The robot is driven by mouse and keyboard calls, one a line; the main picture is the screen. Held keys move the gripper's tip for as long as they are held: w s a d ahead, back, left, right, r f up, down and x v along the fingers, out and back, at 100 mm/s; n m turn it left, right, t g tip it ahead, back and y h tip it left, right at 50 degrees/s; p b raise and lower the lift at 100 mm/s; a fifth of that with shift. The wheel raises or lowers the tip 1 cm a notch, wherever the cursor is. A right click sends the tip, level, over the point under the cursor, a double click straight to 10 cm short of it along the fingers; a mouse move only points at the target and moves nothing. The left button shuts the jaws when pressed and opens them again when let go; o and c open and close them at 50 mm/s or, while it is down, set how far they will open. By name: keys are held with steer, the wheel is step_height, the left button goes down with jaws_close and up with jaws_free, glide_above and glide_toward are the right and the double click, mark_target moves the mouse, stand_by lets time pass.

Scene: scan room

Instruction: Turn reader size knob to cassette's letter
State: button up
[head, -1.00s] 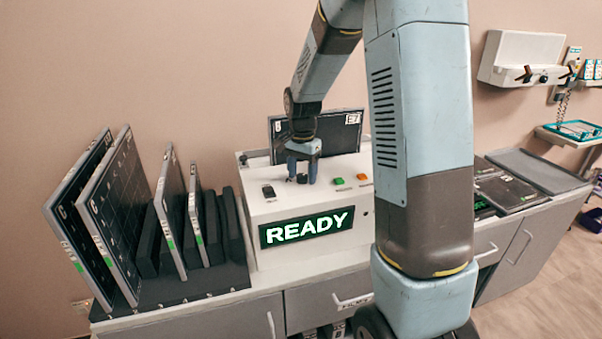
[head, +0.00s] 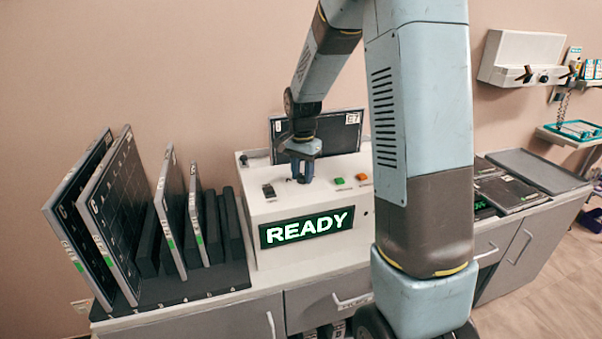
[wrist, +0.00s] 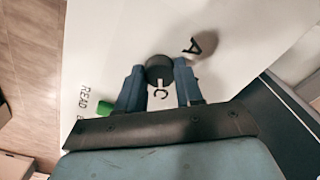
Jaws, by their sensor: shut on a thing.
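The size knob (wrist: 160,69) is dark and round on the reader's white top in the wrist view. My gripper (head: 301,174) points down over it, and in the wrist view its two blue fingers sit on either side, shut on it. A white mark on the knob points toward the printed letter C (wrist: 160,94). A letter A (wrist: 195,46) shows at the upper right; other letters are hidden. The reader (head: 345,205) shows READY on its screen. The dark cassette (head: 345,134) stands at its back with a white tag reading about E7; its small left tag is unreadable.
A green button (head: 339,181) and an orange button (head: 361,177) sit right of the knob, a black switch (head: 268,191) left. A rack (head: 190,288) with several upright panels stands left. Flat panels (head: 505,190) lie on the counter at right.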

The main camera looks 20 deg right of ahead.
mark_target(302, 175)
steer(key=shift+n, duration=0.3)
steer(key=n, duration=1.1)
steer(key=shift+w, duration=0.1)
steer(key=shift+r, duration=0.1)
stand_by(0.3)
steer(key=o, duration=1)
steer(key=shift+o, duration=0.2)
step_height(302, 175, up, 14)
steer(key=shift+f, duration=0.2)
